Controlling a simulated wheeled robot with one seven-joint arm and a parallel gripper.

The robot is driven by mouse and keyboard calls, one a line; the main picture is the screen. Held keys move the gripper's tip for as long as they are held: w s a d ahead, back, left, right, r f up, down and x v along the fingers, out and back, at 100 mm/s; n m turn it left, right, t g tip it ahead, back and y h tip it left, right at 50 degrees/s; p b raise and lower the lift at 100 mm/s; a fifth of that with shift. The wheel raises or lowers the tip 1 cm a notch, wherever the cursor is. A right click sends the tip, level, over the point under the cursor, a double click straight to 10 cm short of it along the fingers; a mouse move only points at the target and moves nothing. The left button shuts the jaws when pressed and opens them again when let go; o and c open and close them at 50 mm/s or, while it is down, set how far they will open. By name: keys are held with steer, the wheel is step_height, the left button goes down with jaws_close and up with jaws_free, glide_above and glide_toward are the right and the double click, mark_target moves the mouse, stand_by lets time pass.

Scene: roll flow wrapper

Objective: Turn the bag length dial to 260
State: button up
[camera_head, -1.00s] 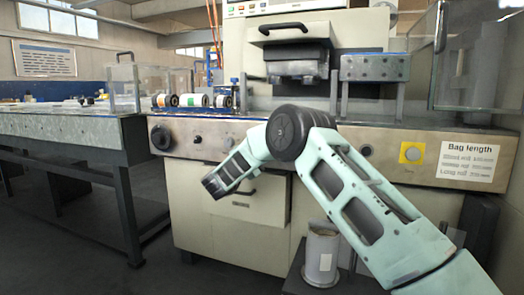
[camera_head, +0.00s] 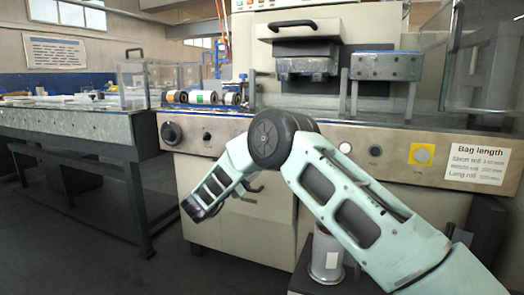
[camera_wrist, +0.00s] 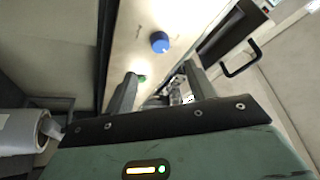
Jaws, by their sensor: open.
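A large black dial (camera_head: 171,133) is at the left end of the machine's front panel in the head view, with a small dark knob (camera_head: 207,136) to its right. A blue round knob (camera_wrist: 160,42) on a pale panel shows in the wrist view, beyond my gripper (camera_wrist: 159,76). The gripper's two fingers are spread apart with nothing between them and do not touch the blue knob. A green button (camera_wrist: 141,78) shows by the left finger. No scale numbers are readable. The bag length sign (camera_head: 476,160) is at the panel's right end; its figures are blurred.
A yellow-framed button (camera_head: 421,154) is left of the sign. A long conveyor table (camera_head: 75,130) stands at the left, with dark floor before it. A metal canister (camera_head: 326,258) stands low beside my arm. A dark handle (camera_wrist: 243,60) and a pale roll (camera_wrist: 20,130) show in the wrist view.

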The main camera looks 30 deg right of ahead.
steer(key=p+v, duration=0.1)
steer(key=v, duration=0.5)
steer(key=shift+a+f, duration=0.15)
steer(key=shift+a, duration=0.2)
steer(key=shift+s, duration=0.1)
